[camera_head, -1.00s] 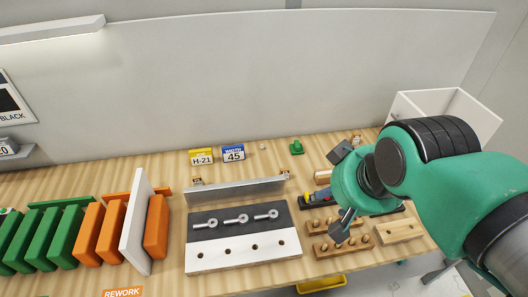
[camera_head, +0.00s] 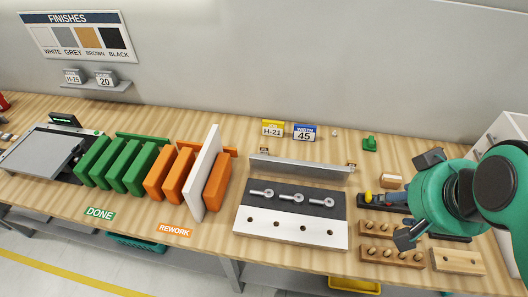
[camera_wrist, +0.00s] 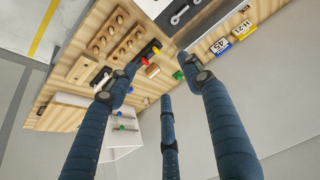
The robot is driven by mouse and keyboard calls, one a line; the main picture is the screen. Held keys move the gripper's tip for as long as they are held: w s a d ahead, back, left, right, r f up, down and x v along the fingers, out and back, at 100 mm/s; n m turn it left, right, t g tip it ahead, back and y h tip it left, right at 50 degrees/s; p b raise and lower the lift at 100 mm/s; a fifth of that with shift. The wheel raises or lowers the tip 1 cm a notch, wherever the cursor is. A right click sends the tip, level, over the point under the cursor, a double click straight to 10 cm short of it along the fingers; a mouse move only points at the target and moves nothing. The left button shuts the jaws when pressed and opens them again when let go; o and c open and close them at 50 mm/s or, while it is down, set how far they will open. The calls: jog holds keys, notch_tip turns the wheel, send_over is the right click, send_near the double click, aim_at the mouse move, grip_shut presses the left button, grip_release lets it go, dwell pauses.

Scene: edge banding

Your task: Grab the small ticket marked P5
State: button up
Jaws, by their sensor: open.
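I cannot make out a ticket marked P5 in either view. The readable tags are a yellow H-21 tag (camera_head: 272,128) and a blue-and-white WIDTH 45 tag (camera_head: 304,132) at the back of the bench, plus H-25 (camera_head: 73,76) and 20 (camera_head: 105,79) tags on a wall shelf. My gripper (camera_head: 412,202) is open and empty above the right end of the bench. In the wrist view its blue fingers (camera_wrist: 160,75) are spread, with bench items beyond them.
A clamp jig (camera_head: 292,237) with several bolts stands mid-bench, left of my gripper. Wooden peg blocks (camera_head: 390,257) lie below it. A white open box (camera_head: 510,128) is at far right. Green and orange panels (camera_head: 120,165), with DONE and REWORK labels, stand left.

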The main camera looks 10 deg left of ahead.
jog(key=shift+w+r, duration=0.1)
jog(key=w+a+r+g+p, duration=0.1)
jog(key=w+a+r, duration=0.15)
jog(key=w, duration=0.45)
jog(key=w+a+r+g+p, duration=0.1)
jog(key=w+a, duration=0.2)
jog(key=w, duration=0.4)
jog(key=n+g+p, duration=0.1)
jog(key=g+p, duration=0.3)
send_over(265, 146)
notch_tip(265, 146, down, 26)
jog(key=shift+a+f, duration=0.1)
jog(key=shift+f+b, duration=0.3)
jog(key=shift+f, duration=3.95)
